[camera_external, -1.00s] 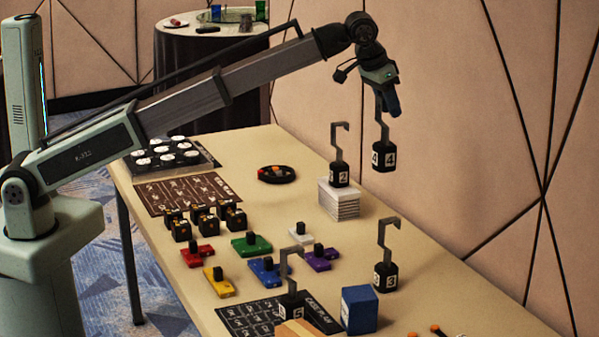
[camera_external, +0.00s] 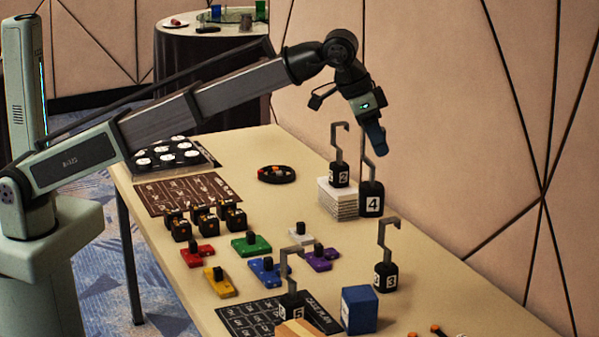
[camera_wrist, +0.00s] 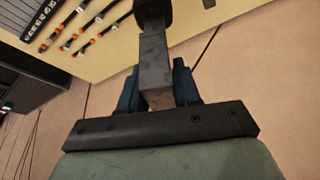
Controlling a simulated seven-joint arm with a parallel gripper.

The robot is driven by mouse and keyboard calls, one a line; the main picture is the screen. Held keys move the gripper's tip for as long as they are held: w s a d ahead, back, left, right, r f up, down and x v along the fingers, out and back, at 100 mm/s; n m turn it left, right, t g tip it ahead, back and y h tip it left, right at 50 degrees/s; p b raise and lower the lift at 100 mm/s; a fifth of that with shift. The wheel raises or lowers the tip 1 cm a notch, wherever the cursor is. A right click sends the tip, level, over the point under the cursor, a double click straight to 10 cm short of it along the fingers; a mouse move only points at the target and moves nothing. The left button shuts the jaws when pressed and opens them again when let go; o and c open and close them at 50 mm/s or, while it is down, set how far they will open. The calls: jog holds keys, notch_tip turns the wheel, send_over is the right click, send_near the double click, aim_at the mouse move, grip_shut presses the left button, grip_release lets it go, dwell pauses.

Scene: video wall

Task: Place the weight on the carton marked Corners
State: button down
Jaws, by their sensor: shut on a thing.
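My gripper (camera_external: 375,143) is shut on the hooked stem of a black weight marked 4 (camera_external: 371,200). The weight hangs upright beneath it, just right of a white stack (camera_external: 338,201); I cannot tell whether its base touches the table. In the wrist view the grey stem (camera_wrist: 155,60) runs between my blue fingers (camera_wrist: 157,88). Other hooked weights stand by: one marked 2 (camera_external: 339,176) on the white stack, one marked 3 (camera_external: 386,277) on the table, one marked 5 (camera_external: 291,305) near the front. No marking reading Corners is legible.
A blue box (camera_external: 359,309) and a tan block (camera_external: 308,328) are at the table's front. Coloured blocks, such as a green one (camera_external: 251,245), and small black cubes (camera_external: 205,215) fill the middle. A round dark dish (camera_external: 277,174) lies behind. The wall (camera_external: 480,120) is close on the right.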

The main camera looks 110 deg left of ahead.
jog(key=shift+s+d+m+h, duration=0.45)
jog(key=shift+s+d+m, duration=0.7)
jog(key=shift+d, duration=5.45)
jog(key=shift+s+d+m+h, duration=0.45)
jog(key=shift+s+d+m, duration=0.7)
jog(key=shift+d, duration=5.45)
notch_tip(320, 180, down, 15)
jog(key=shift+w+t, duration=0.2)
jog(key=shift+t, duration=0.1)
jog(key=c, duration=0.8)
grip_release()
jog(key=shift+f, duration=0.15)
jog(key=v, duration=1.2)
